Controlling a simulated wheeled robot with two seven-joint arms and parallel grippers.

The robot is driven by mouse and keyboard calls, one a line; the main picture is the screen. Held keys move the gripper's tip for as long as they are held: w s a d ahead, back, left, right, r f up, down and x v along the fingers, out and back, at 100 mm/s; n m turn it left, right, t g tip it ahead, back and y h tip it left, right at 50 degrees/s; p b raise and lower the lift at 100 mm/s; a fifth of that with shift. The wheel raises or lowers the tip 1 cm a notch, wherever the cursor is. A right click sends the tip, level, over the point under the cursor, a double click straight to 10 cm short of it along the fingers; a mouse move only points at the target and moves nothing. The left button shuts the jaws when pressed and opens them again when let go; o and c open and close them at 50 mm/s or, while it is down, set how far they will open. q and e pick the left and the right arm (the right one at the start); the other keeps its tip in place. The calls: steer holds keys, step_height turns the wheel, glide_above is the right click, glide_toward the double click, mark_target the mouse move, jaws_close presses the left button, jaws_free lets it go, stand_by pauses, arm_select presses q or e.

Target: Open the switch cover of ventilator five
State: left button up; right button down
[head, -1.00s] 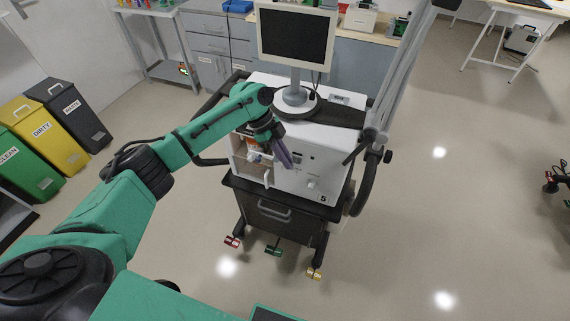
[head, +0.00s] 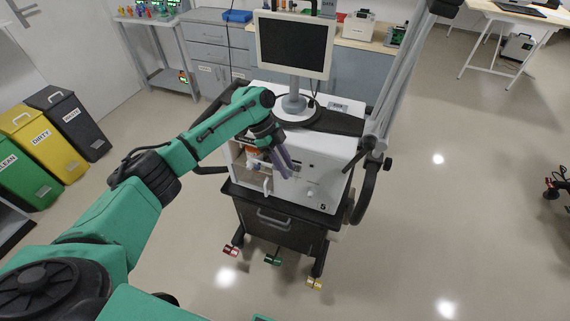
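The ventilator (head: 312,160) is a white unit on a black cart, with a small dark mark like a 5 at the lower right of its front. Its front panel carries small dark fittings and a pale knob (head: 310,194). I cannot make out which part is the switch cover; my gripper may hide it. My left gripper (head: 283,169) points down at the front panel, its purple-grey fingers over the panel's left-middle part. The fingers' gap and any contact are too small to judge. My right gripper is not in view.
A monitor (head: 293,45) stands on top of the ventilator. A grey slanted arm (head: 398,85) rises at its right. An open compartment with a pale upright edge (head: 267,186) is left of the panel. Bins (head: 45,145) stand far left.

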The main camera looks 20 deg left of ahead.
arm_select(q)
steer(key=b+v, duration=0.3)
steer(key=v, duration=1.1)
steer(key=shift+r, duration=0.3)
steer(key=shift+w+a, duration=0.1)
steer(key=shift+a, duration=0.05)
